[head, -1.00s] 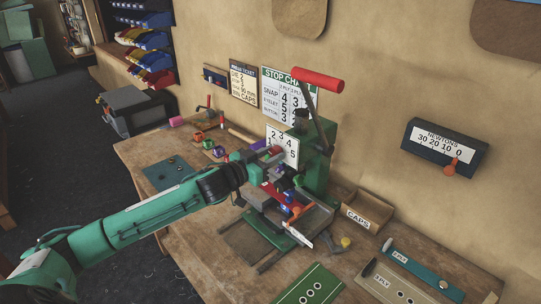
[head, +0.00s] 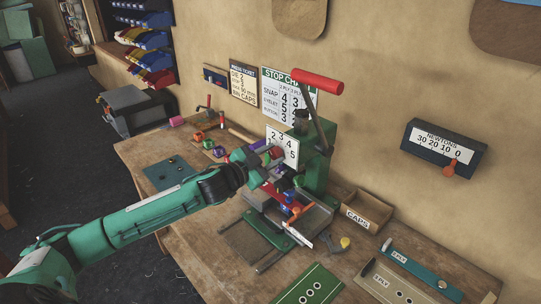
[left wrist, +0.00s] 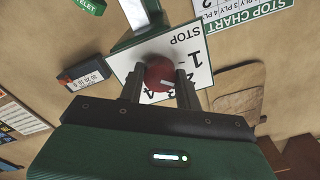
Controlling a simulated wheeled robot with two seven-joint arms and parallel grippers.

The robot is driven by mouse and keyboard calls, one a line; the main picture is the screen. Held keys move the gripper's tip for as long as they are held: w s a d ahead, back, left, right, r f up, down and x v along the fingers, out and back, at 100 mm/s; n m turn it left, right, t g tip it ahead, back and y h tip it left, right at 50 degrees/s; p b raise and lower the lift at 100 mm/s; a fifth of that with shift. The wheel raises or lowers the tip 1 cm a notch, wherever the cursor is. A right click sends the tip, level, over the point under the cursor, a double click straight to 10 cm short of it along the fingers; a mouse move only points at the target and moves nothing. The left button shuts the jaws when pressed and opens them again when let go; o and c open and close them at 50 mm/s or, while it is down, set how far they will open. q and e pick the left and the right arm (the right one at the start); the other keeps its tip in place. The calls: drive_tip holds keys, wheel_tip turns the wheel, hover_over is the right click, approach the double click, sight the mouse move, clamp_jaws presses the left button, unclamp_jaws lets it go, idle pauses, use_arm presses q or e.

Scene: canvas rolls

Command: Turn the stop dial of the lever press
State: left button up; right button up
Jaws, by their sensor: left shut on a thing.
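The lever press (head: 318,165) is a green frame with a long lever and a red handle (head: 318,81). Its white stop plate (head: 289,140) shows 2, 3, 4 and 5 in the head view. In the left wrist view, the plate (left wrist: 198,52) appears upside down with STOP and 1 readable. The round red stop dial (left wrist: 159,73) has a pale mark on its lower right side. My left gripper (left wrist: 160,82) is shut on the dial, one finger on each side. In the head view, my left gripper (head: 262,154) reaches the plate from the left. My right gripper is out of view.
A CAPS box (head: 367,212) stands right of the press. Labelled ply strips (head: 420,262) lie at the front right. A stop chart (head: 290,90) and a newtons gauge (head: 443,148) are on the wall. Small coloured parts (head: 208,145) lie left of the press.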

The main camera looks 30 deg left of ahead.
use_arm(q)
drive_tip(key=m, duration=0.5)
drive_tip(key=shift+m, duration=0.3)
drive_tip(key=m, duration=0.3)
drive_tip(key=shift+p, duration=0.3)
drive_tip(key=shift+m, duration=0.4)
drive_tip(key=o, duration=1)
